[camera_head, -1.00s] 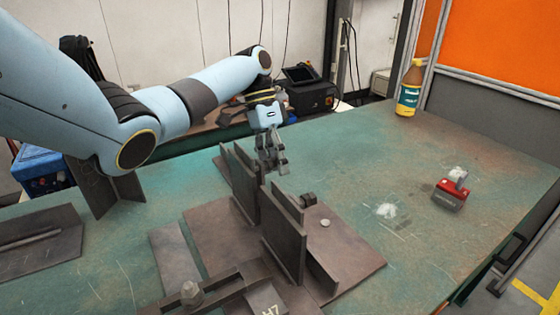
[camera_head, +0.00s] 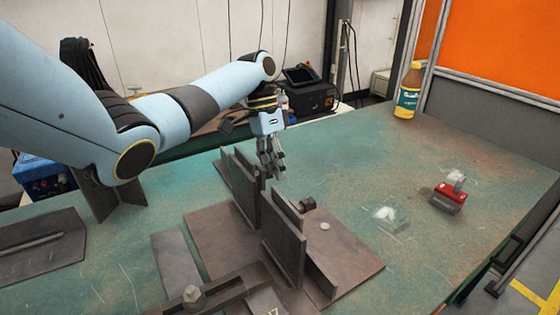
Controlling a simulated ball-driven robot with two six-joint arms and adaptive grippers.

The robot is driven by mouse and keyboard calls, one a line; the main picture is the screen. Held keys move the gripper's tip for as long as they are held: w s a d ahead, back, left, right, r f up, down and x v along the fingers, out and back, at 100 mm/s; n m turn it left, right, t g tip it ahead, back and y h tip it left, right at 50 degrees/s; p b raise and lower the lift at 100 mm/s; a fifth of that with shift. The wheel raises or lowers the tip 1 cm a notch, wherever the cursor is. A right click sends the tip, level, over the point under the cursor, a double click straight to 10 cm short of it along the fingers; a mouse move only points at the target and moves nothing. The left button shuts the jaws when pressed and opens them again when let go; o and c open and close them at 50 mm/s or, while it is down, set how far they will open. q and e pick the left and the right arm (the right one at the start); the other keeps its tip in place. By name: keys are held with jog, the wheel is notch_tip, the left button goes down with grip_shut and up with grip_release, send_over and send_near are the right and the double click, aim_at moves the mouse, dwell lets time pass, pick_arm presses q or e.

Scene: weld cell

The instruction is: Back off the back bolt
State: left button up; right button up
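My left gripper (camera_head: 272,173) points down over the far end of the upright steel plates (camera_head: 284,240). Its two fingers look apart, with nothing visible between them. A dark bolt-like piece (camera_head: 308,203) shows behind and right of the upright plates, to the right of my gripper and apart from it; it is partly hidden. A hex bolt (camera_head: 193,295) sits at the front on a dark clamp bar (camera_head: 225,291). The plates stand on a brown steel base plate (camera_head: 345,262). My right gripper is out of view.
A small red-and-grey block (camera_head: 448,197) and a clear crumpled piece (camera_head: 388,215) lie on the green table (camera_head: 400,160). A yellow-capped bottle (camera_head: 408,92) stands at the back right. The table's right half is mostly clear.

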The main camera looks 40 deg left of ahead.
pick_arm(q)
jog(key=shift+r+t+y+p, duration=0.15)
jog(key=shift+t+y+p, duration=0.35)
jog(key=shift+y+p, duration=1.2)
jog(key=t+y+p, duration=0.1)
jog(key=y+p, duration=0.2)
jog(key=shift+d, duration=0.1)
jog(key=shift+f+t+y, duration=0.2)
jog(key=shift+t+y, duration=0.1)
jog(key=shift+y, duration=0.9)
jog(key=shift+f+t+y, duration=0.1)
jog(key=shift+t+y, duration=0.2)
jog(key=shift+y, duration=0.9)
jog(key=shift+r+y+b, duration=0.2)
jog(key=shift+y+b, duration=0.25)
jog(key=shift+y, duration=0.05)
jog(key=o, duration=0.6)
